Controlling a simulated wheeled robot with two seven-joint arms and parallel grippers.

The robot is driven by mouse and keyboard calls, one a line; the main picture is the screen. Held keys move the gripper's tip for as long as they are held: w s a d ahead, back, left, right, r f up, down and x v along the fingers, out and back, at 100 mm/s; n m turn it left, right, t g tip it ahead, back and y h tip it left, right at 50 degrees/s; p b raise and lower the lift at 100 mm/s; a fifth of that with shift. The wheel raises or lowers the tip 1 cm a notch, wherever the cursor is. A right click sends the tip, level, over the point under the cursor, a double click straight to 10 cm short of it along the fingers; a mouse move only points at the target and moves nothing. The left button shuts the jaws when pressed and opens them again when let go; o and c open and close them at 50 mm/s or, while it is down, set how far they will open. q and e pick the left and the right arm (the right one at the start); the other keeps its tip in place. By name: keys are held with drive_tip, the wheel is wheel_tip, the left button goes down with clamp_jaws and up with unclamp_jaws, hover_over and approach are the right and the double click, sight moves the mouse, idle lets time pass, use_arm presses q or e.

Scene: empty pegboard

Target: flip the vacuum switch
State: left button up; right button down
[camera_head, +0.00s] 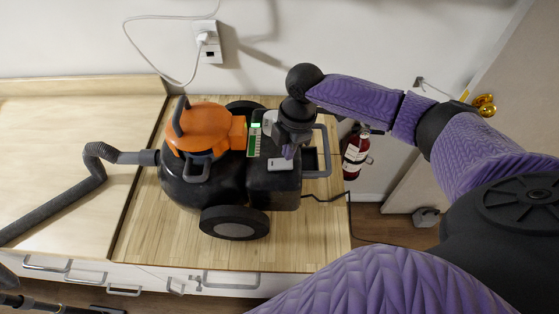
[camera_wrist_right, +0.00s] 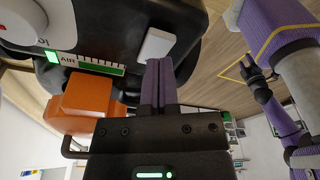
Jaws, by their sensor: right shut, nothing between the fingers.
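The vacuum (camera_head: 180,188), with a black body and orange top, stands on the wooden counter. A white rectangular rocker, apparently the switch (camera_head: 281,164), sits on its black rear housing; it also shows in the right wrist view (camera_wrist_right: 157,44). My right gripper (camera_head: 289,151) is over the housing beside the rocker. Its purple fingers (camera_wrist_right: 159,66) are together and empty, with their tips very close to the rocker's edge; I cannot tell whether they touch it. A purple arm of mine with a dark end, likely my left gripper (camera_wrist_right: 258,75), is far off at the right; its jaws are too small to read.
A green light and a gauge marked AIR (camera_wrist_right: 95,66) are beside the rocker. A grey hose (camera_head: 75,195) runs left from the vacuum. A wall outlet (camera_head: 209,43) with a plugged cord is behind. A red extinguisher (camera_head: 355,153) is right of the counter. The left counter (camera_head: 55,130) is mostly clear.

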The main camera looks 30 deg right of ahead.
sight(289, 163)
drive_tip(key=shift+f+b, duration=0.7)
drive_tip(key=shift+f, duration=0.5)
idle(0.9)
wheel_tip(289, 163, up, 7)
drive_tip(key=p, duration=0.8)
drive_tip(key=shift+r, duration=0.15)
drive_tip(key=shift+s+f, duration=0.1)
drive_tip(key=shift+f, duration=0.1)
